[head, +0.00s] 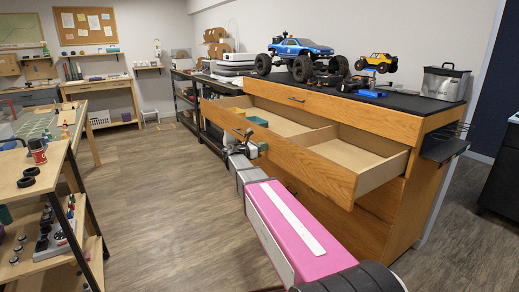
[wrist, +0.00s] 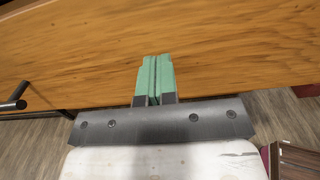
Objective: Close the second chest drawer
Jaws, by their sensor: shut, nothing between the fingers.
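The second chest drawer (head: 303,166) stands open below the shut top drawer (head: 345,112). Its wooden front faces my arm, and its inside shows pale compartments. My gripper (head: 258,148) is at the drawer front, left of its middle. In the wrist view, my gripper (wrist: 155,80) has its green fingers shut together with nothing between them. The fingertips lie against or just short of the wooden drawer front (wrist: 225,55); I cannot tell if they touch. A dark bar handle (wrist: 14,96) is left of the fingers in the wrist view.
A blue toy truck (head: 300,48) and a yellow one (head: 376,62) stand on the chest's black top. A wooden shelf unit (head: 60,215) stands at left. The floor (head: 160,205) between is clear.

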